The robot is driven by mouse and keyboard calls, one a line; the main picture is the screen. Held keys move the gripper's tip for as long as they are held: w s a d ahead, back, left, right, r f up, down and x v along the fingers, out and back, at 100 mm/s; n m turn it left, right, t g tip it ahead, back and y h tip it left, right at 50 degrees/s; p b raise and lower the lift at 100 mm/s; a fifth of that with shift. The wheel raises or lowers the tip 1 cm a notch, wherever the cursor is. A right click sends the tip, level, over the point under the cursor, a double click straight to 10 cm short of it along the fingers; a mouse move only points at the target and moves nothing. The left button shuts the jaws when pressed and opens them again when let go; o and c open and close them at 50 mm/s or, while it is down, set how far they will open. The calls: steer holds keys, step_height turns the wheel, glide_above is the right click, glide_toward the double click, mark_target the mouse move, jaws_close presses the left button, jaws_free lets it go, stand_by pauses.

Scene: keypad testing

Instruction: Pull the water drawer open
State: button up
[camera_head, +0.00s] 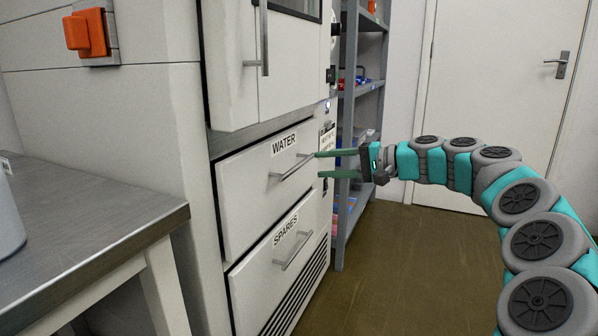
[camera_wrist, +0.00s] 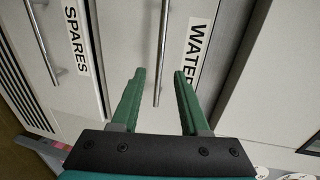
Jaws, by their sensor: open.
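The water drawer (camera_head: 245,185) is a white front labelled WATER, closed in the cabinet, with a horizontal metal bar handle (camera_head: 292,168). In the wrist view the water drawer (camera_wrist: 180,50) shows its label, and its handle (camera_wrist: 161,50) runs down between the two fingers. My gripper (camera_head: 319,164) is open, with green fingers pointing at the cabinet from the right. In the wrist view my gripper (camera_wrist: 160,75) has one finger on each side of the handle line, apart from it; the exact depth to the handle is hard to tell.
The spares drawer (camera_head: 270,270) with its own handle sits closed below. A cabinet door with a handle (camera_head: 264,40) is above. A metal table (camera_head: 80,225) stands at left, a shelf rack (camera_head: 350,215) behind the cabinet. Brown floor (camera_head: 400,270) is clear in front.

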mark_target(301, 166)
steer(key=x, duration=0.7)
steer(key=shift+a+f+b, duration=0.1)
steer(key=shift+a+b, duration=0.2)
steer(key=shift+b, duration=0.05)
jaws_close()
stand_by(1.0)
